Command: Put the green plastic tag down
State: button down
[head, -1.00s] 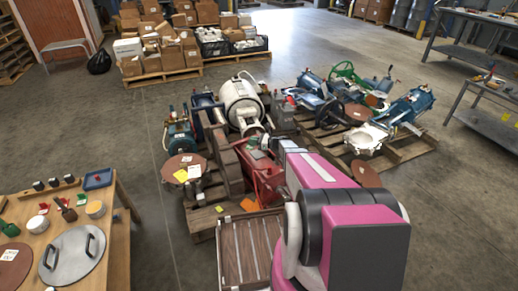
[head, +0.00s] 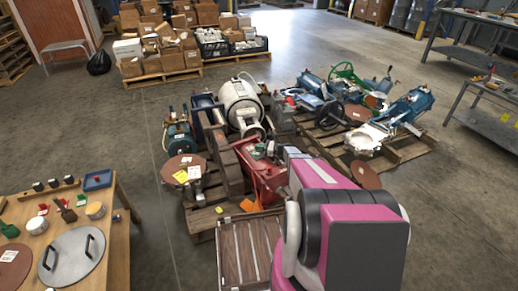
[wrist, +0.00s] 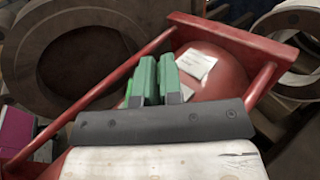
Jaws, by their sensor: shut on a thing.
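My gripper (wrist: 157,80), with green fingers, is closed in the wrist view, over a red metal housing. A sliver of brighter green, the green plastic tag (wrist: 128,93), shows at the left finger; most of it is hidden by the fingers. The red housing (wrist: 222,75) has a rounded red surface between side bars and carries white paper labels (wrist: 196,65). In the head view the red housing (head: 268,182) stands on the near pallet, partly behind my pink arm. I cannot tell whether the tag touches the housing.
Dark round castings (wrist: 75,60) stand close to the left of the gripper. The near pallet (head: 203,222) is crowded with machine parts. A second loaded pallet (head: 405,150) is at the right. A wooden table (head: 118,235) stands at the left. Open floor lies between.

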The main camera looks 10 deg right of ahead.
jog(key=shift+f, duration=0.2)
jog(key=shift+f, duration=0.6)
jog(key=c, duration=1.3)
grip_release()
jog(key=shift+f, duration=0.1)
jog(key=shift+r, duration=0.3)
jog(key=shift+d+r, duration=0.2)
jog(key=shift+d, duration=0.1)
jog(key=v, duration=1.1)
jog(key=shift+s+d+r, duration=0.2)
jog(key=shift+s+r, duration=0.05)
jog(key=shift+r, duration=0.1)
